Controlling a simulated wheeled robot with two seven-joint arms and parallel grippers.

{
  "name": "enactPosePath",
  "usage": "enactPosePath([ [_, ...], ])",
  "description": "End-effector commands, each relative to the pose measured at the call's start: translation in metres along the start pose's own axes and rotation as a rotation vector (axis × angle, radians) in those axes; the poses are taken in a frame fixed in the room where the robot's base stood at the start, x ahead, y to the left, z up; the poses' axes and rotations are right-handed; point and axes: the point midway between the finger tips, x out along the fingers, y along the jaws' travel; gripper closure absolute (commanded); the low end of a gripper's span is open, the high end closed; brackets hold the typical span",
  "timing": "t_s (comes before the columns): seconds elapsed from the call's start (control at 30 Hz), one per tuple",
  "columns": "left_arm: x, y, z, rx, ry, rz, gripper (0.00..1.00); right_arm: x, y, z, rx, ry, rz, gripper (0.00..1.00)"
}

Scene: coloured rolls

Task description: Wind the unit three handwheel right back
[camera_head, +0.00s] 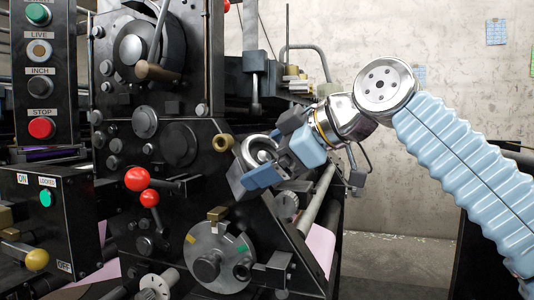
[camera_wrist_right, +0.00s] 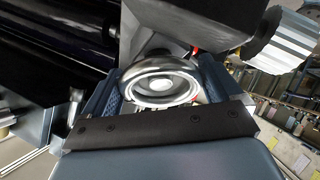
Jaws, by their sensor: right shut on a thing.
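A shiny metal handwheel (camera_head: 262,150) with a round hub sits on the right side of the dark press frame. My right gripper (camera_head: 250,170) reaches it from the right and is shut on it. In the right wrist view the handwheel (camera_wrist_right: 160,84) lies between the two blue finger pads of the gripper (camera_wrist_right: 163,92). Its rim is partly hidden by the fingers in the head view. No unit number can be read on it. My left gripper is not in view.
Red ball knobs (camera_head: 138,179) stick out left of the handwheel. A round dial (camera_head: 220,257) with coloured marks sits below it. A button panel (camera_head: 42,75) and a switch box (camera_head: 47,215) stand at the left. Open floor (camera_head: 395,262) shows at the lower right.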

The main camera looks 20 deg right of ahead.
Motion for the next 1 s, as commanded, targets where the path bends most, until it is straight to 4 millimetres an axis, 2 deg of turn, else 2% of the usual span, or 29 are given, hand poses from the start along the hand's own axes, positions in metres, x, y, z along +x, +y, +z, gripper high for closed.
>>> enactPosePath([
  [0.3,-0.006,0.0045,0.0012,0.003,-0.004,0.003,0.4,-0.0005,0.001,-0.0006,-0.115,0.0,-0.044,0.38],
  [0.8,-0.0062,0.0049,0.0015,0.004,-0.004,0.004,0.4,-0.0002,0.0008,0.0001,-0.136,-0.001,-0.051,0.38],
  [0.83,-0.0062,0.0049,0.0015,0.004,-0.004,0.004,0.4,-0.0002,0.0008,0.0001,-0.136,-0.001,-0.051,0.06],
  [0.9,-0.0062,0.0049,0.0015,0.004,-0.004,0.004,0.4,-0.0002,0.0008,0.0001,-0.136,-0.001,-0.051,0.0],
  [1.0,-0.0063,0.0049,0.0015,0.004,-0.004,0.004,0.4,-0.0002,0.0008,0.0001,-0.135,-0.001,-0.051,0.0],
])
